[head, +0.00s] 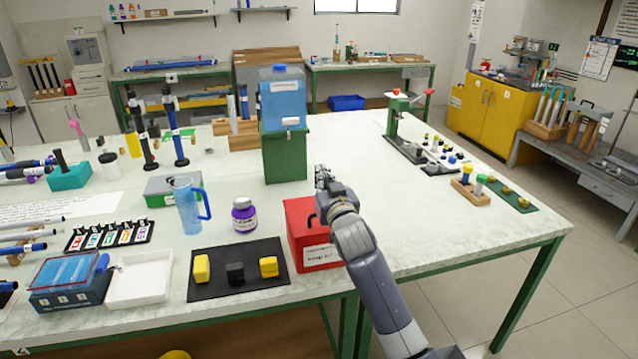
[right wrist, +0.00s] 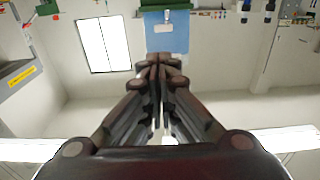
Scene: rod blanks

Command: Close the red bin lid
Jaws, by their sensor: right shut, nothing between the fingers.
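The red bin (head: 303,238) stands near the front edge of the table, with a white label on its front and a dark handle at its upper part. My right arm covers its right side, so I cannot tell for sure how its lid stands. My right gripper (head: 322,178) is above and behind the bin, beside the green stand. It is shut and empty, and its closed fingers (right wrist: 157,72) show in the right wrist view. My left gripper is not in view.
A blue water tank (head: 284,98) on a green stand (head: 286,155) is just left of my right gripper. A purple-labelled jar (head: 244,216) and a black mat (head: 238,287) with yellow and black blocks lie left of the bin.

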